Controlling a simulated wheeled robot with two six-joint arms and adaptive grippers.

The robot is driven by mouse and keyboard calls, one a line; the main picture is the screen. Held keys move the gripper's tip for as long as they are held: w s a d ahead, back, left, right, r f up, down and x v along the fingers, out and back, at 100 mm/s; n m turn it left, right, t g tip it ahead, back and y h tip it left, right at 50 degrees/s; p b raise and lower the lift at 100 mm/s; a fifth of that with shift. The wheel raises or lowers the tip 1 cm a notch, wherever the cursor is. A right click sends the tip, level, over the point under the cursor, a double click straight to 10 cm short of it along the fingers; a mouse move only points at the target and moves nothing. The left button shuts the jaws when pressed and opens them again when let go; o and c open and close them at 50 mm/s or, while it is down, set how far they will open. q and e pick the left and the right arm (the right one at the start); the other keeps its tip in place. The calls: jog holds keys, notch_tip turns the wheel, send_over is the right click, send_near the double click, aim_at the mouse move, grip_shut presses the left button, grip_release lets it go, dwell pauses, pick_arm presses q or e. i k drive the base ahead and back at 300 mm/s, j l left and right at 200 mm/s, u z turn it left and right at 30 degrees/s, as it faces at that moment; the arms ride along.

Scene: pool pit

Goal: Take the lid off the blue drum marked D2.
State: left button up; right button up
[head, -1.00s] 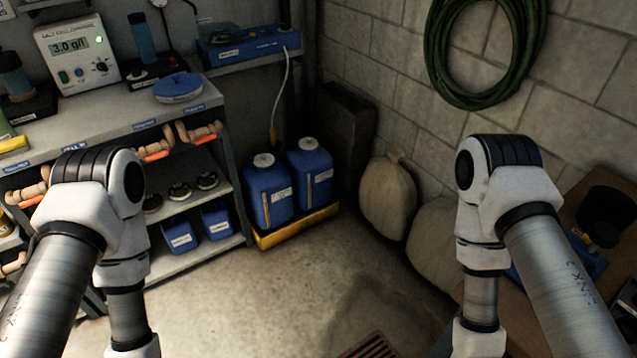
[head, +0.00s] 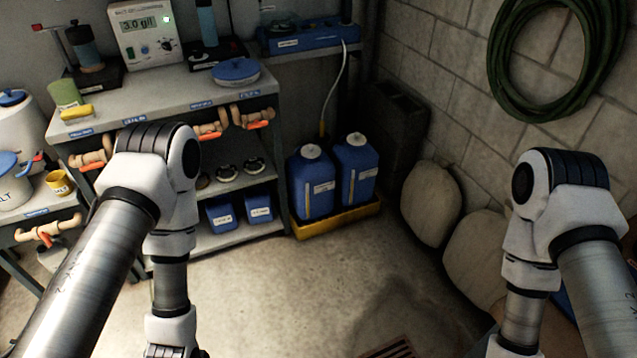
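Two blue drums stand upright side by side, a left one (head: 311,190) and a right one (head: 357,178). Each has a pale round lid on top, the left lid (head: 311,151) and the right lid (head: 356,139). Both drums carry white labels too small to read, so I cannot tell which is D2. They stand in a yellow tray (head: 338,224) on the floor. My two arms reach down at the left and right of the view, well in front of the drums. Both grippers are below the picture's edge.
A grey shelf unit (head: 160,95) with orange-handled valves (head: 255,118) stands left of the drums. A pale tube (head: 335,80) hangs behind them. Pale sacks (head: 432,205) lie to their right. The floor (head: 300,290) in front is clear, with a drain grate (head: 392,349).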

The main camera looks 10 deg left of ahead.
aim_at(311, 150)
jog(key=i+j+z, duration=0.25)
jog(key=i+j, duration=0.5)
jog(key=j, duration=0.15)
jog(key=i+l+z, duration=0.1)
jog(key=i+z, duration=0.3)
jog(key=i, duration=0.8)
